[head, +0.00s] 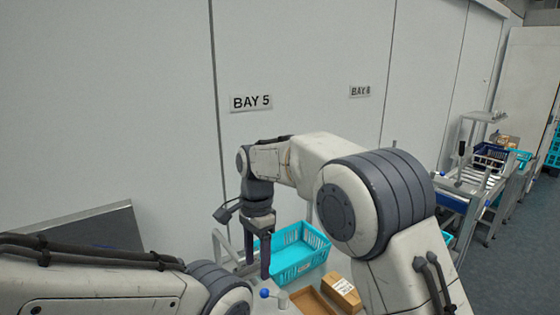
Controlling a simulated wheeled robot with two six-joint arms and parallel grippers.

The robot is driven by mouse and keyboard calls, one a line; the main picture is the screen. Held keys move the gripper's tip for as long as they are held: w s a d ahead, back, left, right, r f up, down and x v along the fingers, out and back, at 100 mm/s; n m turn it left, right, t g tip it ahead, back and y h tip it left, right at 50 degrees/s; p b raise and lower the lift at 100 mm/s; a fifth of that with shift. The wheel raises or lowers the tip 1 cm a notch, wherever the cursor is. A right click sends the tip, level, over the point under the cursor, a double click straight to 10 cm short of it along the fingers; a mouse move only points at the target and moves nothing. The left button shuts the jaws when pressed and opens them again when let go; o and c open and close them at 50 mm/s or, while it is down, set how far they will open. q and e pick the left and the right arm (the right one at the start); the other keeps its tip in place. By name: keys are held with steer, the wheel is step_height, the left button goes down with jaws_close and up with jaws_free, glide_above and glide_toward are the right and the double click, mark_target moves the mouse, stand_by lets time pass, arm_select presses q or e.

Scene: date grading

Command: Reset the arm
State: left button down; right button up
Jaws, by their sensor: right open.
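My right arm reaches up, over and across the middle of the head view. My right gripper (257,263) points down at its end, open, with nothing seen between its fingers. It hangs just left of a turquoise basket (322,249), in front of it in the picture. Whether it touches anything cannot be told. My left arm shows along the bottom left as a white link and a dark joint. My left gripper is outside the picture.
A brown tray (309,302) and a labelled cardboard box (342,293) sit near the basket. A small blue ball-shaped knob (264,293) is below my right gripper. A grey panel (95,227) stands at left. A roller stand with a dark crate (489,156) is far right, beside open floor.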

steer(key=s+d+f+n, duration=0.1)
steer(key=s+d+n, duration=0.2)
steer(key=s+n, duration=0.3)
steer(key=s+d+f+n+t, duration=0.1)
steer(key=s+d+n, duration=0.2)
steer(key=s, duration=0.9)
steer(key=s+d+f+n, duration=0.1)
steer(key=s+d+n, duration=0.3)
steer(key=s+n, duration=0.4)
steer(key=shift+s+n+y, duration=0.3)
steer(key=shift+s+y, duration=0.1)
steer(key=shift+s, duration=0.05)
